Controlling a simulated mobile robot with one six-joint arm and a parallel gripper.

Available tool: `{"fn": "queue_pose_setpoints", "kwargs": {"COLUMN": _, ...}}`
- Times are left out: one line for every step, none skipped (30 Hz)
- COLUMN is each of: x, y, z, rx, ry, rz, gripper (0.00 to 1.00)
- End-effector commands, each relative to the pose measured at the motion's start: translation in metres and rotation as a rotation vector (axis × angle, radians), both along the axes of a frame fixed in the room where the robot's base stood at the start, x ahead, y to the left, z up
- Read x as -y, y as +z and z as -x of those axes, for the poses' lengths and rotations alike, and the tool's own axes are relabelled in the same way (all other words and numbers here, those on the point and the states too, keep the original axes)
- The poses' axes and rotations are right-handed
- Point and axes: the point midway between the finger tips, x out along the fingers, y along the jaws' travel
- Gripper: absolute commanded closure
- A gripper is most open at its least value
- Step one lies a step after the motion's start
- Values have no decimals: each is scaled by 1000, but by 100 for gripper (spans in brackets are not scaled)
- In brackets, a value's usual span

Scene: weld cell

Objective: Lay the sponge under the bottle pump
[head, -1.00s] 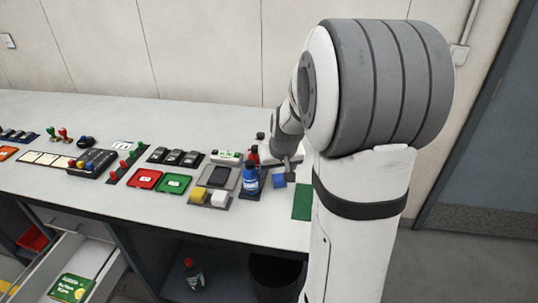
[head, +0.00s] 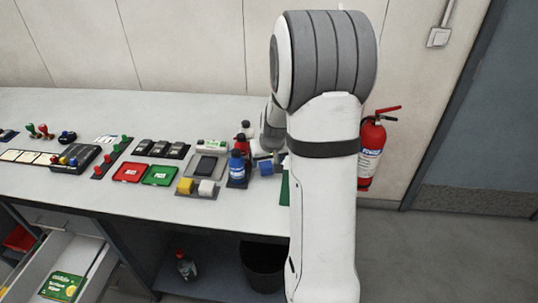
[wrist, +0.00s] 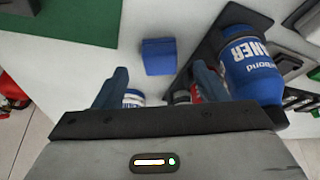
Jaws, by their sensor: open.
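A small blue block, which could be the sponge (head: 265,167), lies on the bench right of a blue cleaner bottle (head: 237,172). In the wrist view the blue block (wrist: 158,56) lies on the pale top, beyond my fingertips, and the blue bottle (wrist: 252,68) stands to its right on a dark tray. My gripper (wrist: 161,76) is open, with nothing visible between its fingers. In the head view it is largely hidden by my arm. I cannot make out a pump head.
A green mat (wrist: 75,18) lies near the bench's right end, partly behind my arm. Red (head: 128,172) and green (head: 160,175) trays and a dark device (head: 205,166) stand to the left. A drawer (head: 40,283) is open below. A fire extinguisher (head: 371,152) is at the wall.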

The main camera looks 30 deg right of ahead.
Motion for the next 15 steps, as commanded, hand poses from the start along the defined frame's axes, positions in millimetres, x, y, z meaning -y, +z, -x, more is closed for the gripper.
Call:
{"fn": "queue_pose_setpoints", "kwargs": {"x": 0, "y": -8, "z": -3, "rx": -4, "ry": 0, "rz": -2, "gripper": 35}}
{"fn": "queue_pose_setpoints", "kwargs": {"x": 1, "y": -12, "z": -4, "rx": -3, "ry": 0, "rz": -2, "gripper": 35}}
{"fn": "queue_pose_setpoints", "kwargs": {"x": 1, "y": -18, "z": -6, "rx": -4, "ry": 0, "rz": -2, "gripper": 35}}
{"fn": "queue_pose_setpoints", "kwargs": {"x": 1, "y": -21, "z": -8, "rx": -3, "ry": 0, "rz": -2, "gripper": 35}}
{"fn": "queue_pose_setpoints", "kwargs": {"x": 2, "y": -24, "z": -9, "rx": -3, "ry": 0, "rz": -2, "gripper": 35}}
{"fn": "queue_pose_setpoints", "kwargs": {"x": 2, "y": -28, "z": -11, "rx": -3, "ry": 0, "rz": -2, "gripper": 35}}
{"fn": "queue_pose_setpoints", "kwargs": {"x": 2, "y": -30, "z": -12, "rx": -2, "ry": 0, "rz": -1, "gripper": 35}}
{"fn": "queue_pose_setpoints", "kwargs": {"x": 2, "y": -32, "z": -12, "rx": -2, "ry": 0, "rz": -1, "gripper": 35}}
{"fn": "queue_pose_setpoints", "kwargs": {"x": 2, "y": -34, "z": -13, "rx": -2, "ry": 0, "rz": -1, "gripper": 35}}
{"fn": "queue_pose_setpoints", "kwargs": {"x": 2, "y": -35, "z": -14, "rx": -2, "ry": 0, "rz": -1, "gripper": 35}}
{"fn": "queue_pose_setpoints", "kwargs": {"x": 3, "y": -36, "z": -14, "rx": -1, "ry": 0, "rz": 0, "gripper": 35}}
{"fn": "queue_pose_setpoints", "kwargs": {"x": 3, "y": -37, "z": -15, "rx": -1, "ry": 0, "rz": 0, "gripper": 35}}
{"fn": "queue_pose_setpoints", "kwargs": {"x": 3, "y": -37, "z": -15, "rx": 0, "ry": 0, "rz": 0, "gripper": 35}}
{"fn": "queue_pose_setpoints", "kwargs": {"x": 3, "y": -37, "z": -15, "rx": 0, "ry": 0, "rz": 0, "gripper": 35}}
{"fn": "queue_pose_setpoints", "kwargs": {"x": 3, "y": -37, "z": -15, "rx": 0, "ry": 0, "rz": 0, "gripper": 35}}
